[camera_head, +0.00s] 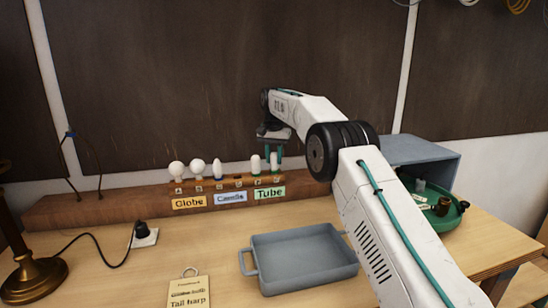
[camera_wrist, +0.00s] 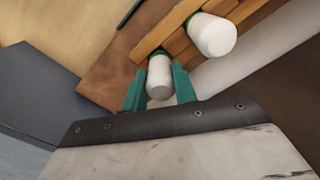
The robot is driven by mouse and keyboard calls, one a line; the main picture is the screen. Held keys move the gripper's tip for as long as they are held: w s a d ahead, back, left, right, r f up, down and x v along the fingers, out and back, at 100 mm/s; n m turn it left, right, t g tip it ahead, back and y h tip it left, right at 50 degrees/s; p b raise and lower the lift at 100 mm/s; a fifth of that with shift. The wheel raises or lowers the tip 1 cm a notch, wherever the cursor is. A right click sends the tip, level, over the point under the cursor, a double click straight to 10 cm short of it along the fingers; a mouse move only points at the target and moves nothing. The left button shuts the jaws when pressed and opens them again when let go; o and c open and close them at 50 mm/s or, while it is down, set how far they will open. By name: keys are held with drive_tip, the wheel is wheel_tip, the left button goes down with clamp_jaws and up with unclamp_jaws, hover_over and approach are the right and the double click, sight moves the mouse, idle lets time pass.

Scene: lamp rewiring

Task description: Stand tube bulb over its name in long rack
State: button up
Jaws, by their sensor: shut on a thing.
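The long wooden rack (camera_head: 232,184) stands at the back of the bench, with name cards Globe (camera_head: 189,203), Candle (camera_head: 230,198) and Tube (camera_head: 270,193) along its front. My gripper (camera_head: 274,154) is at the rack's right end, its green fingers shut on a white tube bulb (camera_head: 274,163). This bulb stands upright above the Tube card, its base at the rack. In the wrist view the held tube bulb (camera_wrist: 160,76) is between the fingers (camera_wrist: 159,86); whether its base is fully seated is hidden. A second tube bulb (camera_head: 256,165) stands just left of it, apart.
Two globe bulbs (camera_head: 177,170) and a candle bulb (camera_head: 218,169) stand in the rack's left part. A grey tray (camera_head: 300,261) lies in front. A green round tray (camera_head: 452,220) with small parts and a blue-grey box (camera_head: 420,152) are at right. A brass lamp (camera_head: 32,272) is at left.

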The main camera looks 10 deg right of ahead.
drive_tip(key=shift+f, duration=0.2)
idle(0.4)
drive_tip(key=o, duration=1)
